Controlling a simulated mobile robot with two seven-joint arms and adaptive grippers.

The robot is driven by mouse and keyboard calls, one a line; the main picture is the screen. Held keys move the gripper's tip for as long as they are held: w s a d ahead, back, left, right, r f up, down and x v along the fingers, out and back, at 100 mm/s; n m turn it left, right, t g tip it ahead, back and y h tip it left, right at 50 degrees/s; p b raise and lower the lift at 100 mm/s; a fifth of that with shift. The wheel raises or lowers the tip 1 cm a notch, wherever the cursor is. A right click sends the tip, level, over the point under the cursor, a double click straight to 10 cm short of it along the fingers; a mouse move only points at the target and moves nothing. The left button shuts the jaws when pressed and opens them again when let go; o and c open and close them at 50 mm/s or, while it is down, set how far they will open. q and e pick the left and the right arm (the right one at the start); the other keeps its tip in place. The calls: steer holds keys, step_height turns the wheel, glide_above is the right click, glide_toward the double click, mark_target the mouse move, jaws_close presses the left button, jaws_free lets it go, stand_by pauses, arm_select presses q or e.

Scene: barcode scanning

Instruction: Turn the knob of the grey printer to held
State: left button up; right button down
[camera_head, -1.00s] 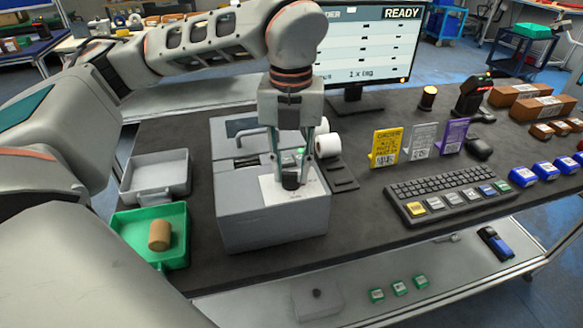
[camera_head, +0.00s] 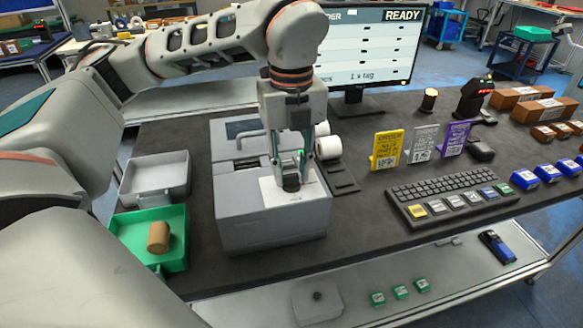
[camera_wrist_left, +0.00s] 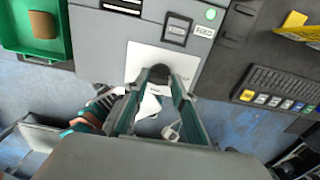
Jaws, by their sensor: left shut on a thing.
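The grey printer (camera_head: 270,222) stands on the dark table. Its dark knob (camera_head: 291,184) sits on a white plate (camera_head: 268,191) on the printer's top, near the front. My left gripper (camera_head: 290,175) reaches down from above and is shut on the knob. In the left wrist view the knob (camera_wrist_left: 159,73) shows between the two fingertips, against the white plate. A green light (camera_wrist_left: 210,14) shows on the printer near a small white label (camera_wrist_left: 202,31). The knob's pointer and the plate's markings are too small to read. My right gripper is not in view.
A green tray (camera_head: 120,226) with a brown cylinder (camera_head: 158,236) and a grey tray (camera_head: 152,197) lie left of the printer. A white roll (camera_head: 328,147), coloured cards (camera_head: 387,148) and a keyboard (camera_head: 450,190) lie to the right. A monitor (camera_head: 372,48) stands behind.

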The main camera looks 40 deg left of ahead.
mark_target(292, 174)
arm_select(q)
steer(key=o, duration=1.1)
steer(key=shift+r, duration=0.1)
step_height(292, 174, up, 12)
steer(key=shift+f, duration=0.1)
